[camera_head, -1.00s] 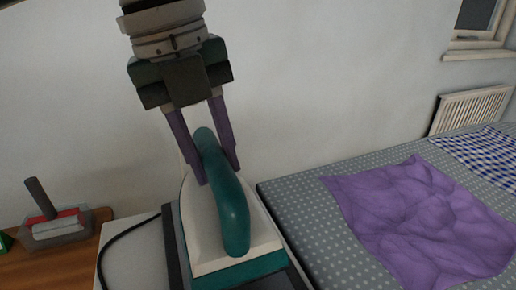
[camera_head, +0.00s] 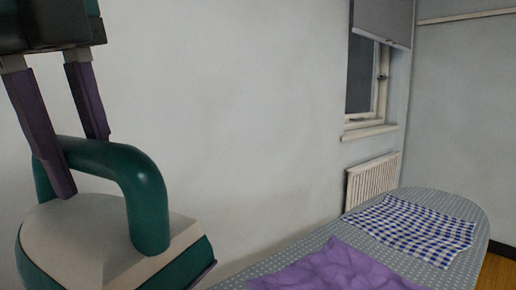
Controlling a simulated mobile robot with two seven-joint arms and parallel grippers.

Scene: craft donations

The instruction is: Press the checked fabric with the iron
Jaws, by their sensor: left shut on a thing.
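The iron (camera_head: 85,250) has a cream body, a teal base and a teal loop handle. It is at the lower left of the head view, large and close. My left gripper (camera_head: 88,165) is shut on the iron's handle, with a purple finger on each side of it. The blue-and-white checked fabric (camera_head: 415,228) lies flat at the far end of the dotted grey ironing board (camera_head: 455,266). The iron is well to the left of the fabric and apart from it. The iron's underside is hidden. My right gripper is not in view.
A crumpled purple cloth (camera_head: 335,268) lies on the nearer part of the board, between the iron and the checked fabric. A white radiator (camera_head: 372,182) and a window (camera_head: 368,85) are on the wall behind. Wooden floor (camera_head: 497,272) shows at the right.

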